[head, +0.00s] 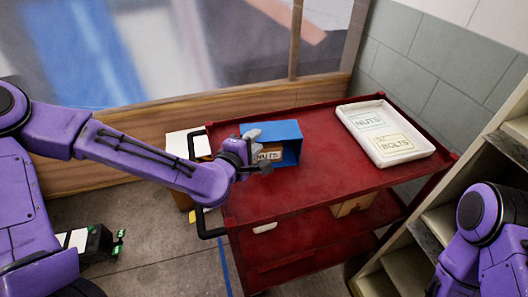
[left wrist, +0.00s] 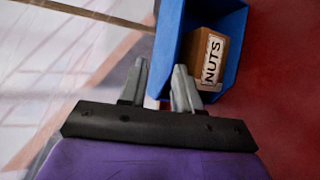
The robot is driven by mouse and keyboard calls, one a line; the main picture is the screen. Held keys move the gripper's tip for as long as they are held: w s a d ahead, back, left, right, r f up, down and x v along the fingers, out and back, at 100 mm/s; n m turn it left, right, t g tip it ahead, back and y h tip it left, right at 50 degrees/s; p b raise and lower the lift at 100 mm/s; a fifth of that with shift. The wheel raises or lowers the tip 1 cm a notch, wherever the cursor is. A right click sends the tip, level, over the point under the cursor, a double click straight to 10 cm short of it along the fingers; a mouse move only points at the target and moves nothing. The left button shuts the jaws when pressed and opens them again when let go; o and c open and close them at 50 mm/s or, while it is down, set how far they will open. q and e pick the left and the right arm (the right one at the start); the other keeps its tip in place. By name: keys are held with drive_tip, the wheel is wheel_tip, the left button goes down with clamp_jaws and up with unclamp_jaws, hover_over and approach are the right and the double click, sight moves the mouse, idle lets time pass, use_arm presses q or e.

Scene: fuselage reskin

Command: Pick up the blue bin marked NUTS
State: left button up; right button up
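The blue bin (head: 287,131) stands on the red cart top near its left end. A brown block (left wrist: 208,45) with a white NUTS label sits inside the bin. My left gripper (head: 258,148) is at the bin's left side, partly hiding it in the head view. In the left wrist view, the gripper's fingers (left wrist: 160,85) are apart, with one bin wall (left wrist: 168,45) reaching between them. One finger is outside the bin and the other is at its open side. I cannot tell whether either finger touches the wall. My right gripper is out of view.
A white tray (head: 357,127) with NUTS and BOLTS labels lies on the right of the red cart (head: 315,180). The cart top between bin and tray is clear. Shelving (head: 440,218) stands at the right, and a wood-framed window is behind the cart.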

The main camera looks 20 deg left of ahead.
sight(265, 131)
use_arm(q)
drive_tip(key=x, duration=0.3)
drive_tip(key=b+x, duration=0.1)
drive_tip(key=shift+w+a+f, duration=0.2)
drive_tip(key=shift+w+a, duration=0.05)
drive_tip(key=shift+w, duration=0.05)
drive_tip(key=shift+w+d, duration=0.15)
drive_tip(key=shift+w, duration=0.45)
clamp_jaws()
drive_tip(key=shift+s, duration=0.1)
drive_tip(key=shift+s+f, duration=0.1)
drive_tip(key=shift+f, duration=0.05)
